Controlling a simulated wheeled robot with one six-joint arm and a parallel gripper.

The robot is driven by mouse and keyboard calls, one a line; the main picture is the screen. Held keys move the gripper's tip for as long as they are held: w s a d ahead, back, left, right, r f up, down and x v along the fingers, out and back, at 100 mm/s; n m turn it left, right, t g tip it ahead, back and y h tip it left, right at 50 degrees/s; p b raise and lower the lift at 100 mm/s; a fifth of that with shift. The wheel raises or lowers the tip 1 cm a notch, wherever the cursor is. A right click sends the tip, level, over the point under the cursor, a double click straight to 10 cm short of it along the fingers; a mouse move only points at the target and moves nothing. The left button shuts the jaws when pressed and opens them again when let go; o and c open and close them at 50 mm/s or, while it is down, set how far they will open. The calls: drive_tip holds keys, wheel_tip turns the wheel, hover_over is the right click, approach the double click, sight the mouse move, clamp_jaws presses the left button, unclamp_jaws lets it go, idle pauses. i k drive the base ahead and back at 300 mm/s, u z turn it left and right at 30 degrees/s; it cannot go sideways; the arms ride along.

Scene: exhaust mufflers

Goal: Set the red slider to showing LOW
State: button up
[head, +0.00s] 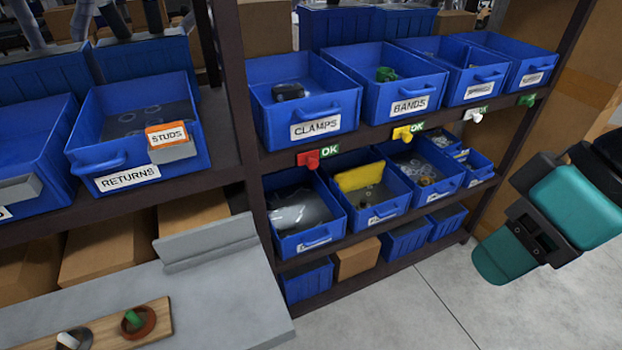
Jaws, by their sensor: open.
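The red slider (308,159) sits on the dark shelf edge below the blue bin labelled CLAMPS (318,127). A green OK label (331,151) shows just to its right. No LOW lettering can be read there. My gripper (530,236), with teal and dark parts, is at the right side of the view. It is open, with nothing seen in it, and is well apart from the red slider, to its right.
Along the same edge are a yellow slider (402,133), a white slider (473,115) and a green slider (527,100). More blue bins fill the shelf below. A grey bench (215,290) stands at front left. The floor (400,310) is clear at front right.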

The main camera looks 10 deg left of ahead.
sight(310, 158)
drive_tip(key=k, duration=0.3)
drive_tip(key=u, duration=1.05)
drive_tip(key=i, duration=0.65)
drive_tip(key=z, duration=1.1)
